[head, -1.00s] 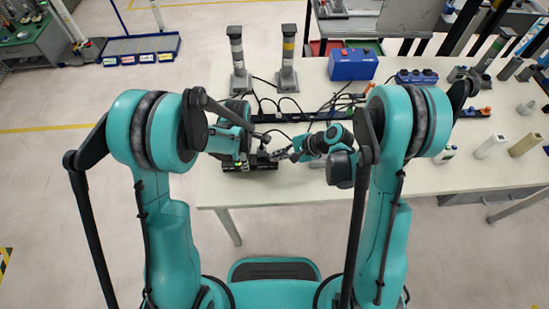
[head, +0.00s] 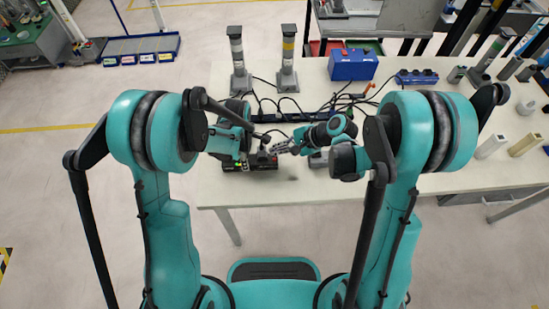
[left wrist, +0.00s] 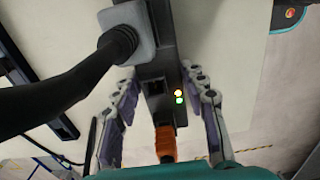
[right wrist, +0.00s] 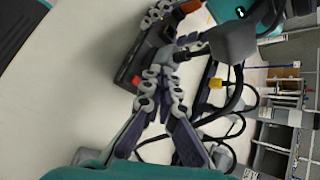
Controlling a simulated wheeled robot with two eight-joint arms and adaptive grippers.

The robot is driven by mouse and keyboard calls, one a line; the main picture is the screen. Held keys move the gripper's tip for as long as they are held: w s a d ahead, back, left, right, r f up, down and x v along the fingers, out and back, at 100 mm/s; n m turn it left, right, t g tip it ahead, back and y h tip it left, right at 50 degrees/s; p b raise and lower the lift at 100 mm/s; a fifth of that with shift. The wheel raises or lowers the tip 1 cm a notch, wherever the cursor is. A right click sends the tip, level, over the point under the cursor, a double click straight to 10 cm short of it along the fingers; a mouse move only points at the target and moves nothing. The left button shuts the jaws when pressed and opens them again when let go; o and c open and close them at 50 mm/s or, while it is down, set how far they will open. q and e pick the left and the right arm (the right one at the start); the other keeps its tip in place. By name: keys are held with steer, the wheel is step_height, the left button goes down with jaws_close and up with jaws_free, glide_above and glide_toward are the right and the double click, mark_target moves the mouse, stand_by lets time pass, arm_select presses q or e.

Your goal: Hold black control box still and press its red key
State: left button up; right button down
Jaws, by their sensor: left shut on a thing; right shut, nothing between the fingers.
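The black control box (head: 262,164) lies near the table's front edge. In the left wrist view the box (left wrist: 157,72) runs between the fingers of my left gripper (left wrist: 160,90), which is shut on it; green and yellow lights glow on its face. In the right wrist view the box (right wrist: 148,45) shows its red key (right wrist: 136,80) near one end. My right gripper (right wrist: 161,78) is shut and empty, its fingertips in front of the box near the key; contact cannot be told. In the head view my right gripper (head: 281,149) is just right of the box.
A grey plug (right wrist: 226,45) with a thick black cable sits by the box. Behind it are a black power strip (head: 290,117) and loose cables. Two grey posts (head: 238,62) and a blue box (head: 353,65) stand farther back. The white table (head: 330,184) is bare at the front right.

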step_height(320, 180, up, 3)
steer(key=shift+f, duration=0.1)
stand_by(0.6)
arm_select(q)
steer(key=o, duration=1.4)
steer(key=shift+r, duration=0.1)
